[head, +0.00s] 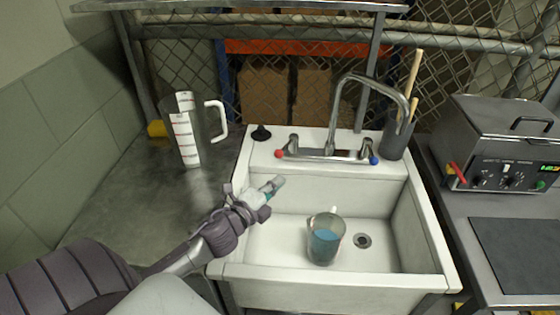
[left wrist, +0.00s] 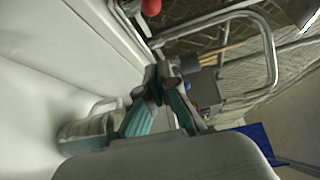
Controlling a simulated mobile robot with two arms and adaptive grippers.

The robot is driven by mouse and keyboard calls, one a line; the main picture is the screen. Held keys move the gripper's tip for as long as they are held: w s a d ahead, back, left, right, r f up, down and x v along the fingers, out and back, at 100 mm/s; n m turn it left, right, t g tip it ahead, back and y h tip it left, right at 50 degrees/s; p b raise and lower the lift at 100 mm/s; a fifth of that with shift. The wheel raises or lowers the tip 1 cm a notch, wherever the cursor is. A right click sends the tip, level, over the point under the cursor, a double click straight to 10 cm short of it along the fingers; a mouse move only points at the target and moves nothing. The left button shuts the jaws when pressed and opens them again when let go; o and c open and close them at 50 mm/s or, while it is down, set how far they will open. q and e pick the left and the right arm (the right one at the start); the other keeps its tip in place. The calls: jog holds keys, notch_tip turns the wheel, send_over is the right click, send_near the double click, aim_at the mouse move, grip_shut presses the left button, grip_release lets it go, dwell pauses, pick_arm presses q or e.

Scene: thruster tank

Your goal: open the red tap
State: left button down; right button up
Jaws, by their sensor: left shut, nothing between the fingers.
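The red tap (head: 279,154) is the red-tipped handle at the left end of the faucet base on the back ledge of the white sink (head: 335,283). Its red ball (left wrist: 151,7) also shows at the top edge of the left wrist view. My left gripper (head: 277,182) is over the sink's left back part, just below and in front of the red tap in the picture. It is shut and empty, with no visible contact with the tap. In the left wrist view its fingertips (left wrist: 162,72) are together. My right gripper is in neither view.
The blue-tipped tap (head: 374,160) is at the faucet's right end. The curved spout (head: 375,80) rises between the taps. A clear cup with blue liquid (head: 325,240) stands in the sink beside the drain (head: 362,241). A measuring jug (head: 184,130) stands on the left counter.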

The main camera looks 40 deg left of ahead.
aim_at(287, 145)
pick_arm(q)
jog(key=w+m+p, duration=0.1)
jog(key=w+p, duration=0.1)
jog(key=w, duration=0.8)
jog(key=a, duration=0.1)
jog(key=s+a, duration=0.1)
jog(key=a+p, duration=0.1)
jog(key=shift+s+a, duration=0.3)
jog(key=shift+s, duration=0.1)
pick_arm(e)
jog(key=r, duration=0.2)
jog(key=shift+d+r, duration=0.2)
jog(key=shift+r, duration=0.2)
